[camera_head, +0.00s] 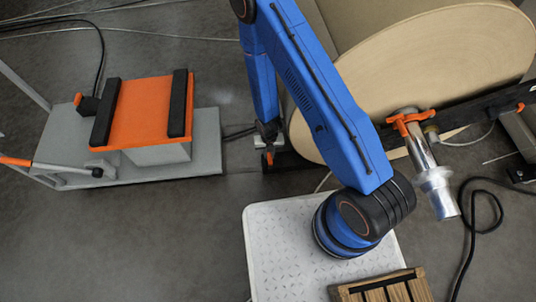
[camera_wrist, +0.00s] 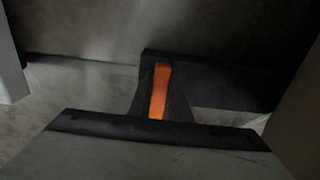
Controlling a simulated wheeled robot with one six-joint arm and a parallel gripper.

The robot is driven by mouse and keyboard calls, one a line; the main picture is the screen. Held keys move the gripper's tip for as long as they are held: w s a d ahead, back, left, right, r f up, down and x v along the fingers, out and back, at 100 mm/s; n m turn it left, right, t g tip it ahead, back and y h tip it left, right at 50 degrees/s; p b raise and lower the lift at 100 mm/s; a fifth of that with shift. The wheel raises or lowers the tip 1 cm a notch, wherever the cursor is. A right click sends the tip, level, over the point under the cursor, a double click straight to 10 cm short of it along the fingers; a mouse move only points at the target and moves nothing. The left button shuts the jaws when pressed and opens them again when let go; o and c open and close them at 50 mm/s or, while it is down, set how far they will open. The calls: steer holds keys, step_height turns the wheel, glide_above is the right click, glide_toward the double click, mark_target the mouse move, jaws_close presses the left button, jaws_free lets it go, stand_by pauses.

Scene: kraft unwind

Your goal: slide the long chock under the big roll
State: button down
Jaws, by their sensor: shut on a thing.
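The big roll (camera_head: 435,75) is a tan kraft-paper roll lying on its side in the upper right of the head view. A strip of brown at the right edge of the wrist view (camera_wrist: 305,115) appears to be its side.
A grey cart (camera_head: 205,140) with an orange, black-railed top stands at left. A silver shaft (camera_head: 422,160) with an orange clamp stands before the roll. A light tread plate (camera_head: 275,250) and a wooden slatted pallet (camera_head: 385,288) lie in front. Cables cross the floor at right.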

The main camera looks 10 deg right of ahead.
steer(key=shift+d, duration=1.15)
steer(key=c, duration=1.6)
jaws_free()
steer(key=shift+o, duration=0.2)
